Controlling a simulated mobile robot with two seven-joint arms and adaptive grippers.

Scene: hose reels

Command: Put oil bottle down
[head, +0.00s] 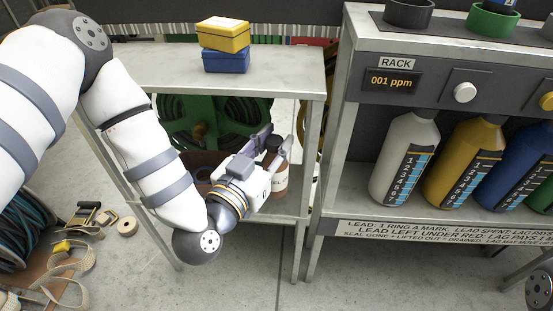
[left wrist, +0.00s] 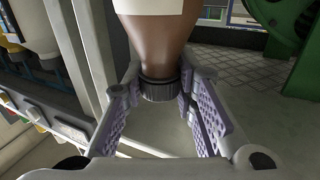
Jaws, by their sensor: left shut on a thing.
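The oil bottle (head: 279,178) is brown with a pale label and shows at the lower shelf of the grey stand in the head view. My left gripper (head: 268,147) reaches in from the left and is shut on the bottle's upper end. In the left wrist view the brown bottle (left wrist: 160,42) appears cap down, its black ribbed cap (left wrist: 160,89) between the lilac finger pads of my left gripper (left wrist: 161,95). I cannot tell whether the bottle's base touches the shelf. My right gripper is not in view.
The stand's top (head: 285,78) holds a yellow box (head: 223,33) on a blue box (head: 226,61). A green reel (head: 185,120) stands behind. The rack (head: 350,150) at right holds several large bottles. Straps (head: 70,265) lie on the left.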

